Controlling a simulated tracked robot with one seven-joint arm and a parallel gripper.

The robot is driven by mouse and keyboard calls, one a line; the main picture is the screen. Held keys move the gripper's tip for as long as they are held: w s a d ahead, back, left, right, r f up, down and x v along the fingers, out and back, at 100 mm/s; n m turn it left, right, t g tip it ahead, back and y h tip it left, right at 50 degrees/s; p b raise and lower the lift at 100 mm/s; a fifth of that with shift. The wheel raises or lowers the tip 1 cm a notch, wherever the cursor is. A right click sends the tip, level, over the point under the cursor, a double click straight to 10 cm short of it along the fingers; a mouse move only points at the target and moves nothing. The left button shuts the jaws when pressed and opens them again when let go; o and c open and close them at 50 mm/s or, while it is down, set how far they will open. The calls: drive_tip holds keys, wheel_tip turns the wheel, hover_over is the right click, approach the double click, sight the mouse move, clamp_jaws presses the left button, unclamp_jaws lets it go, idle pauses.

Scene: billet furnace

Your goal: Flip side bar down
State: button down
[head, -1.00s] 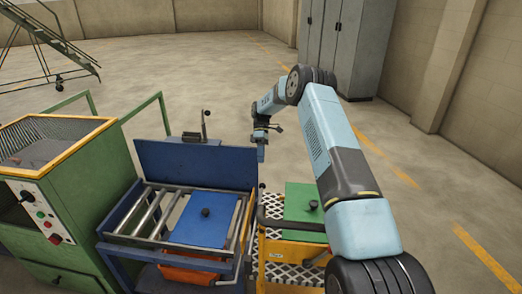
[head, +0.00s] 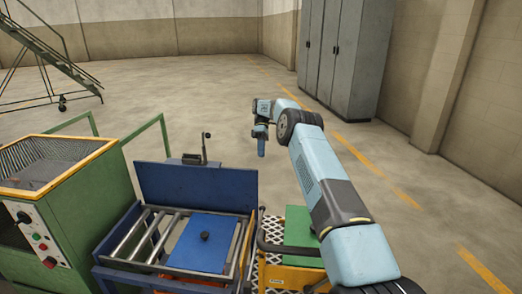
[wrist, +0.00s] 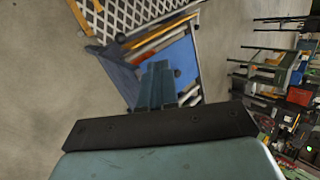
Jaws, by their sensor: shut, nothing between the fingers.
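The blue roller table (head: 118,250) stands at the lower centre left in the head view. An upright blue panel (head: 195,187) runs along its far edge, with a dark lever (head: 205,146) rising behind it. I cannot tell for sure which part is the side bar; a dark upright bar (head: 255,233) stands at the table's right edge. My gripper (head: 261,150) points down, shut and empty, beyond and right of the panel's top corner, apparently apart from it. In the wrist view my shut fingers (wrist: 157,85) overlap the table's blue plate (wrist: 178,65).
A green cabinet (head: 85,190) with a yellow-edged mesh top stands left of the table. A green-topped yellow cart (head: 298,232) is on the right, under my arm. A grey locker (head: 345,55) and a stair (head: 55,65) stand farther back.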

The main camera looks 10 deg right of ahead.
drive_tip(key=shift+w+r, duration=0.2)
drive_tip(key=shift+r, duration=0.15)
